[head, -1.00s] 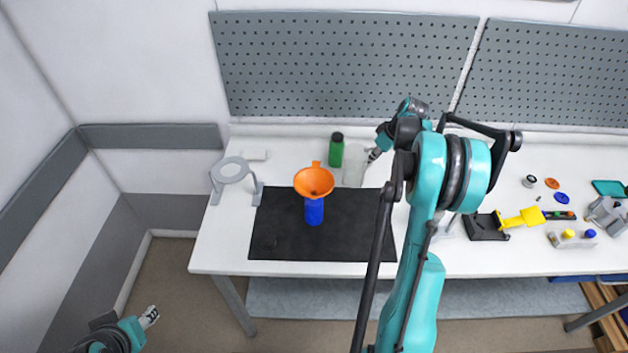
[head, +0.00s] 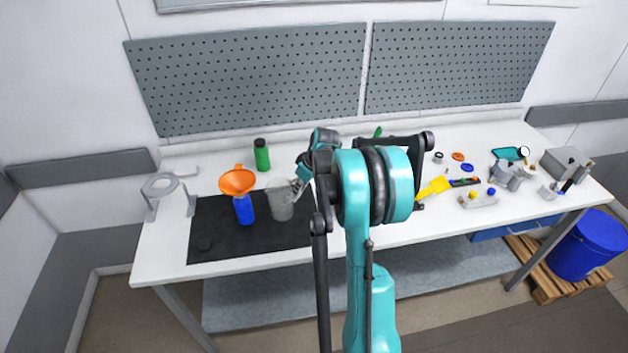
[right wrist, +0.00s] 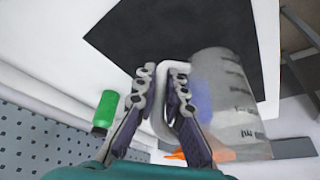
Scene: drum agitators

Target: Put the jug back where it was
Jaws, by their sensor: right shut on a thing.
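The jug (head: 280,203) is clear and greyish with dark graduation marks, which show in the right wrist view (right wrist: 232,105). My right gripper (head: 298,186) is shut on its pale handle (right wrist: 158,112); the fingers are at either side of the handle in the right wrist view (right wrist: 168,90). The jug is over the black mat (head: 215,222), just right of the blue bottle (head: 243,210) carrying the orange funnel (head: 237,182). I cannot tell whether its base touches the mat. My left gripper is out of view.
A green bottle (head: 261,155) stands behind the mat. A grey ring stand (head: 161,187) is at the left. A yellow tool (head: 434,188) and several small parts lie right of my arm.

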